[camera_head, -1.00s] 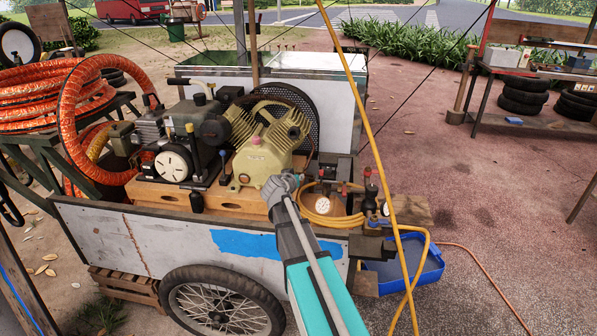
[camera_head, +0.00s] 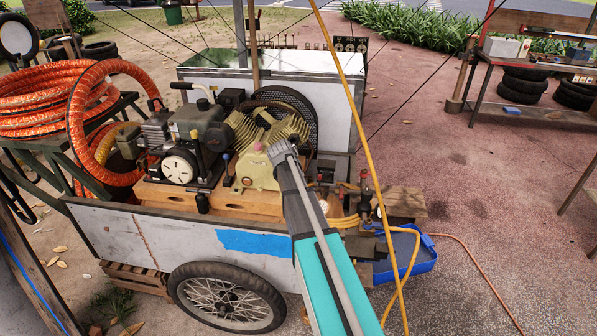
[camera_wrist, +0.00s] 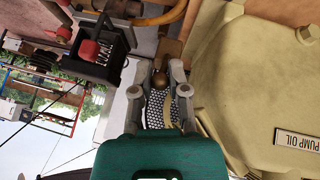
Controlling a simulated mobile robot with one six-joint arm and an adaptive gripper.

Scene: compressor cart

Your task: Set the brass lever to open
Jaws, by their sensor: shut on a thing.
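My gripper (camera_head: 284,150) is at the right side of the beige pump (camera_head: 258,168) on the cart, and it hides what it holds in the head view. In the wrist view my gripper (camera_wrist: 162,78) has its two grey fingers around a round brass knob, which I take as the end of the brass lever (camera_wrist: 159,81). A brown-gold piece shows just beyond the fingertips. The rest of the lever and any open or shut marking cannot be made out.
The pump's body with a "PUMP OIL" label (camera_wrist: 298,142) is close on the right in the wrist view. A black box with a red knob (camera_wrist: 88,50) is at upper left. A yellow hose (camera_head: 372,130) hangs right of my arm. A blue tray (camera_head: 412,258) lies below.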

